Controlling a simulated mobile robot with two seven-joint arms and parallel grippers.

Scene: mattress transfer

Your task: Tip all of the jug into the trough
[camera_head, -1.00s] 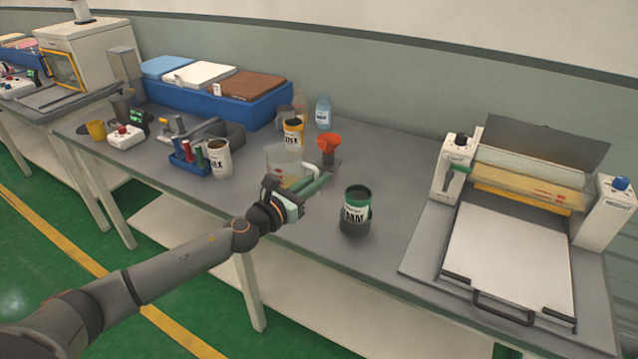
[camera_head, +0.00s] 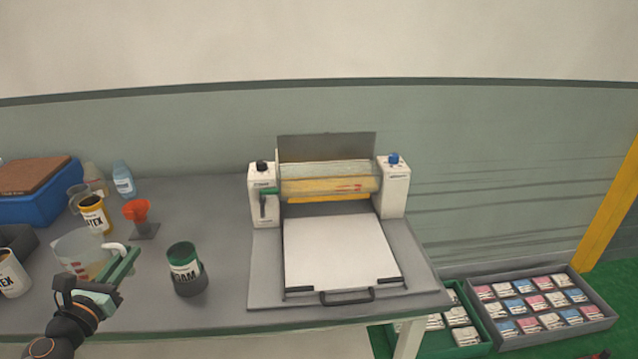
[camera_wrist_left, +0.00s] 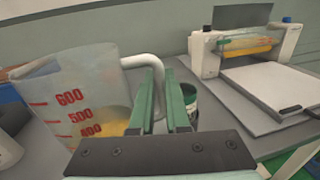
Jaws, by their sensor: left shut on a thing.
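The jug (camera_head: 78,256) is a clear measuring jug with a pale handle, at the left of the head view. In the left wrist view the jug (camera_wrist_left: 72,88) shows red marks and yellow-orange contents low inside, and looks roughly upright. My left gripper (camera_head: 124,266) is shut on its handle; the green fingers (camera_wrist_left: 160,98) lie on either side of it. I cannot tell whether the jug's base touches the table. The trough appears to be the long translucent part (camera_head: 325,181) above the yellow roller on the white-ended machine, well right of the jug.
A green-rimmed can (camera_head: 186,270) stands on the table (camera_head: 215,222) between jug and machine. A red funnel (camera_head: 137,211), a bottle (camera_head: 123,180) and a yellow can (camera_head: 94,217) stand behind the jug. The machine's white plate (camera_head: 340,250) is bare. Crates (camera_head: 535,310) sit at lower right.

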